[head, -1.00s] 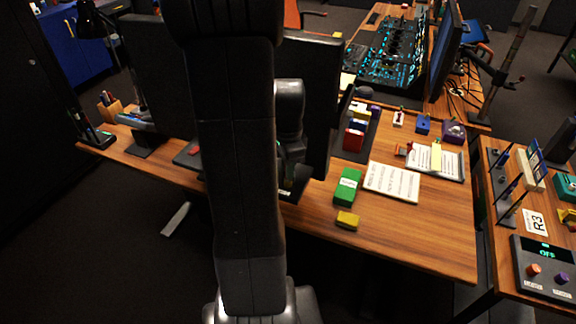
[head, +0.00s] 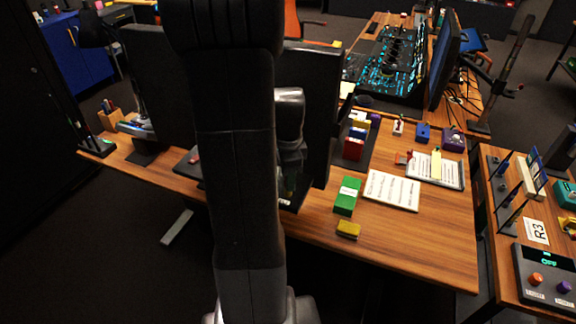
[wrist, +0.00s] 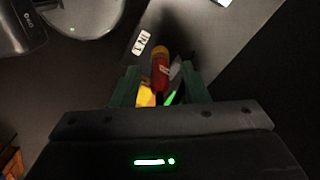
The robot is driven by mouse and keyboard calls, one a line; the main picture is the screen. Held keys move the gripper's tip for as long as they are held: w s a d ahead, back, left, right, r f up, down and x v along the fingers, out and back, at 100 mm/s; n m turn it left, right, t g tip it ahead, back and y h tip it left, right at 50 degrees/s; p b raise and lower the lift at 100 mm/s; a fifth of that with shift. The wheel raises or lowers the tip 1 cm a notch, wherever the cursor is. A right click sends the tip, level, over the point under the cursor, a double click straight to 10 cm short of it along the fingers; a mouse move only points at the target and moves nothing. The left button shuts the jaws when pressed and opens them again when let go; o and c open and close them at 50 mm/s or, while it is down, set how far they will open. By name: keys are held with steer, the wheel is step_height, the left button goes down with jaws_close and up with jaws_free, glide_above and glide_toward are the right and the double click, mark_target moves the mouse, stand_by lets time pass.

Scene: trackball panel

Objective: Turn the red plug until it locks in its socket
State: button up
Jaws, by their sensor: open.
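In the wrist view, the red plug (wrist: 160,72) has an orange end and a small white label. It lies in the gap between the two dark green fingers of my gripper (wrist: 160,85), which are apart. I cannot tell whether either finger touches it. A yellow piece (wrist: 147,95) and a bright green strip show below the plug, between the fingers. The socket is not clearly seen. In the head view, my arm hides most of the gripper; a dark panel (head: 292,201) shows beside it at the desk's front edge.
A dark monitor (head: 306,110) stands close behind my wrist. On the wooden desk (head: 420,245) to the right are a green box (head: 347,196), a yellow block (head: 348,229) and a printed sheet (head: 392,190). The desk's front right is clear.

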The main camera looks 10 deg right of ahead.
step_height(320, 180, up, 14)
steer(key=shift+f, duration=0.2)
stand_by(0.4)
step_height(320, 180, down, 14)
steer(key=shift+w+n, duration=0.1)
steer(key=shift+n, duration=1.2)
steer(key=shift+r, duration=0.1)
steer(key=shift+m, duration=0.3)
